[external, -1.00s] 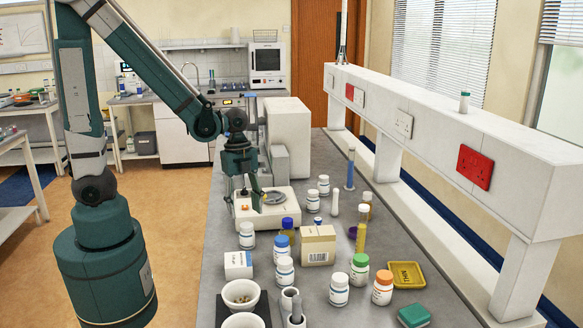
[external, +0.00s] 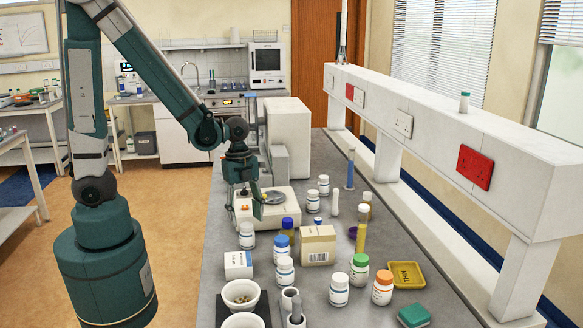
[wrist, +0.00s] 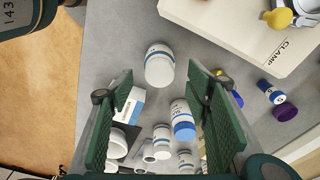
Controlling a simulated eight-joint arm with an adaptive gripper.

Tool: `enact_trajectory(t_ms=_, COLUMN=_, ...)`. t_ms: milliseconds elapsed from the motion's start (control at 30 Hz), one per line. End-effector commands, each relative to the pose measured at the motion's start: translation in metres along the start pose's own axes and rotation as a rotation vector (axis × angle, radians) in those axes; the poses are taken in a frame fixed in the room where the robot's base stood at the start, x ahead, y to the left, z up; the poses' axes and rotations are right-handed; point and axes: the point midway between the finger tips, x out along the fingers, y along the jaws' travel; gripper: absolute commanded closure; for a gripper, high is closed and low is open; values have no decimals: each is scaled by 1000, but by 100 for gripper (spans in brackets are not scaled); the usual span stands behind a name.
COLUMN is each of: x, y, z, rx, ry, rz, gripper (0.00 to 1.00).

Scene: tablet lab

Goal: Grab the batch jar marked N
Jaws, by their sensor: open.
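Several white-labelled jars stand on the grey bench, and I cannot read an N on any of them. A white-capped jar (external: 247,236) stands at the bench's left side, just below my gripper (external: 247,211) in the external view. In the wrist view a white-capped jar (wrist: 159,65) lies beyond my open, empty fingers (wrist: 163,100). A blue-capped jar (external: 288,228) and another white-capped jar (external: 284,271) stand close by. Further right are a white-capped jar (external: 339,290), a green-capped jar (external: 359,269) and an orange-capped jar (external: 382,288). Two more white-capped jars (external: 312,202) stand farther back.
A small white box (external: 238,265) and a cardboard box (external: 318,245) stand among the jars. A white device (external: 278,212) with a round plate is behind my gripper. Bowls (external: 241,293), a yellow tray (external: 407,275) and a green box (external: 414,316) are nearer the front.

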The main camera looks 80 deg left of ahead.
Motion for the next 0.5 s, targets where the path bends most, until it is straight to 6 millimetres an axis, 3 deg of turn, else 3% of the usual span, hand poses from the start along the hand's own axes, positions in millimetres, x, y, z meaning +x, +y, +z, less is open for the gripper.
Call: enact_trajectory(t_ms=500, x=38, y=1, z=0, rx=1, ry=0, rz=0, gripper=52)
